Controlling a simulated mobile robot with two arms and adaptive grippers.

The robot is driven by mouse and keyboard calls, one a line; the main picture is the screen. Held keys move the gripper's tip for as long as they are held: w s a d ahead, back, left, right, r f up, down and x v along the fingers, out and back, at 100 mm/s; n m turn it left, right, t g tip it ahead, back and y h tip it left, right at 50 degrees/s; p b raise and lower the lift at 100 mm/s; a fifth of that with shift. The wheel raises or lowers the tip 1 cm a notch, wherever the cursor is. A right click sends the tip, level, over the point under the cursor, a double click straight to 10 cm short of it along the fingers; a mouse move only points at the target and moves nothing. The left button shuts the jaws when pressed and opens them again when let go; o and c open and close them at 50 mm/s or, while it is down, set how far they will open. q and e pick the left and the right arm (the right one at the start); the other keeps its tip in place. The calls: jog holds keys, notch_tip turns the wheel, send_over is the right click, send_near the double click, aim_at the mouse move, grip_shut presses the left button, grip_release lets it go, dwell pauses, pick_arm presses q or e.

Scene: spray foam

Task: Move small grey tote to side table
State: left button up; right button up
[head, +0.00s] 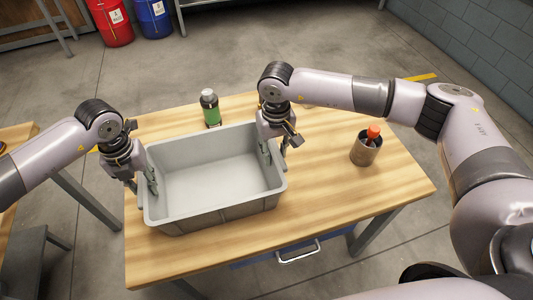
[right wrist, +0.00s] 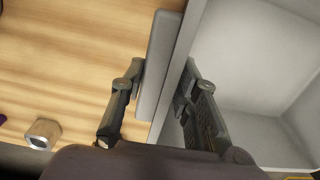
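The small grey tote (head: 215,185) sits upright and empty on the wooden table (head: 340,215). My left gripper (head: 142,183) straddles the tote's left wall, one finger inside and one outside; it looks open. My right gripper (head: 279,148) is at the right wall, its fingers apart with the rim between them. In the right wrist view, the right gripper (right wrist: 163,85) has one finger outside the tote's rim (right wrist: 160,70) and one inside. Another wooden-topped table (head: 14,150), possibly the side table, shows partly at the left edge.
A dark bottle with a green label (head: 211,110) stands just behind the tote. A brown cup holding a red-orange-topped item (head: 365,148) stands to the right. A dark low stand (head: 32,265) is at lower left. Floor shows between the two tables.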

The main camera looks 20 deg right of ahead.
pick_arm(q)
jog(key=o, duration=0.5)
jog(key=shift+c, duration=0.2)
pick_arm(e)
jog(key=o, duration=0.5)
jog(key=shift+c, duration=0.2)
pick_arm(q)
jog(key=shift+r, duration=0.1)
pick_arm(e)
jog(key=shift+r, duration=0.15)
pick_arm(q)
notch_tip(320, 180, up, 12)
pick_arm(e)
notch_tip(320, 180, up, 12)
